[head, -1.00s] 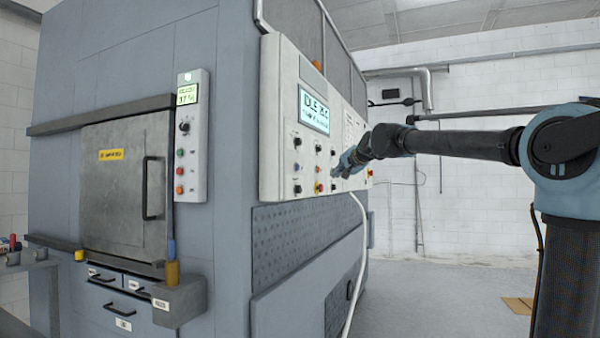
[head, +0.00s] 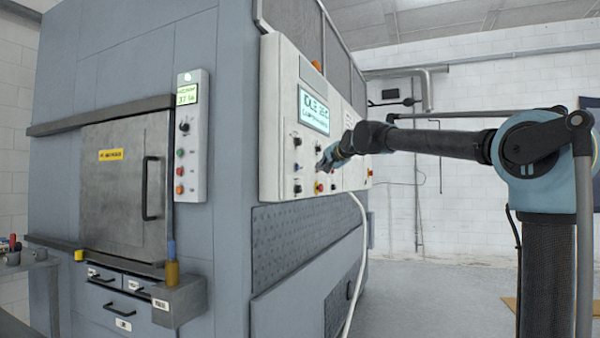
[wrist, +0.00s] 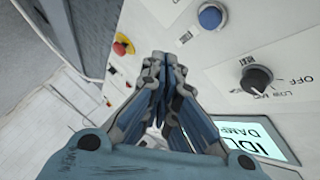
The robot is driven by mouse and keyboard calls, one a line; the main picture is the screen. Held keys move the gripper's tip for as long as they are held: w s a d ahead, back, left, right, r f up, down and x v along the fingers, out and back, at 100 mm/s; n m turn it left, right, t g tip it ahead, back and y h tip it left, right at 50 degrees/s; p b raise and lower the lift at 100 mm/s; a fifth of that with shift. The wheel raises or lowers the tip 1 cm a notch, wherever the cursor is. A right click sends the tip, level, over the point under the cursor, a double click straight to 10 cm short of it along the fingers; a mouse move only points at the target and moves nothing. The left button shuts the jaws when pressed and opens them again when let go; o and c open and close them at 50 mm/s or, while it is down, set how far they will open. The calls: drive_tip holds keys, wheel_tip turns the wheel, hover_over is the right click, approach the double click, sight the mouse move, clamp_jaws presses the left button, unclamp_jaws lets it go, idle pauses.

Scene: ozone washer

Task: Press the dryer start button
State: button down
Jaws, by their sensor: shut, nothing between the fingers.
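The white control panel (head: 283,165) is on the side of the large grey-blue machine, with a lit screen (head: 314,110) reading IDLE above knobs and buttons. My gripper (head: 322,167) is shut and empty, in front of the panel's lower middle, and hides some controls there. In the wrist view its closed fingers (wrist: 160,90) point at the panel, between a blue button (wrist: 210,17) and a red emergency button with yellow collar (wrist: 123,46). A black knob (wrist: 257,79) marked OFF is to the right. I cannot tell which control is the dryer start button, nor whether the fingers touch anything.
A second small panel (head: 191,136) with a screen and coloured buttons is beside the metal door (head: 120,195) on the machine's front. A white hose (head: 362,250) hangs below the control panel.

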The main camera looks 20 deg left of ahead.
drive_tip(key=a, duration=0.5)
drive_tip(key=shift+w+a, duration=0.2)
drive_tip(key=shift+a, duration=0.05)
drive_tip(key=shift+a, duration=0.15)
idle(1.3)
drive_tip(key=shift+s+a, duration=0.1)
drive_tip(key=shift+a, duration=0.25)
drive_tip(key=shift+a, duration=0.5)
idle(0.9)
drive_tip(key=shift+d, duration=0.95)
drive_tip(key=shift+d, duration=0.1)
drive_tip(key=shift+s+d, duration=0.15)
drive_tip(key=shift+d, duration=1.05)
drive_tip(key=shift+s+d, duration=0.1)
drive_tip(key=shift+d, duration=1.05)
